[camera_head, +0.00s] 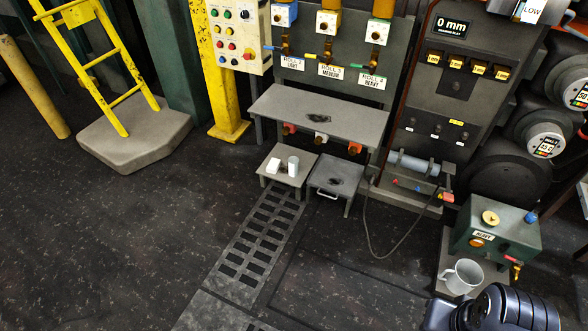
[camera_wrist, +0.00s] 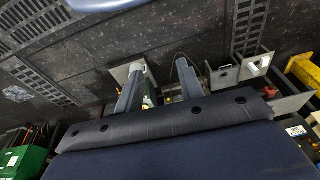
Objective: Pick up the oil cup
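A pale grey cup with a handle (camera_head: 460,277) stands upright on a flat grey plate below the tap of the green "HEAVY" box (camera_head: 494,232); I take it to be the oil cup. In the wrist view a pale round shape (camera_wrist: 139,66), which looks like this cup, shows by the tip of the left finger. My gripper (camera_wrist: 160,70) has its two fingers well apart with nothing seen between them. The left finger overlaps the plate there, and I cannot tell whether it touches the cup. The fingers are not visible in the head view.
A small low table (camera_head: 270,172) bears two small white items. A grey drip box (camera_head: 338,177) stands beside it. A dark cable (camera_head: 370,235) droops to the floor from the pump bench. A floor grate (camera_head: 262,235) and open dark floor (camera_head: 130,240) lie left.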

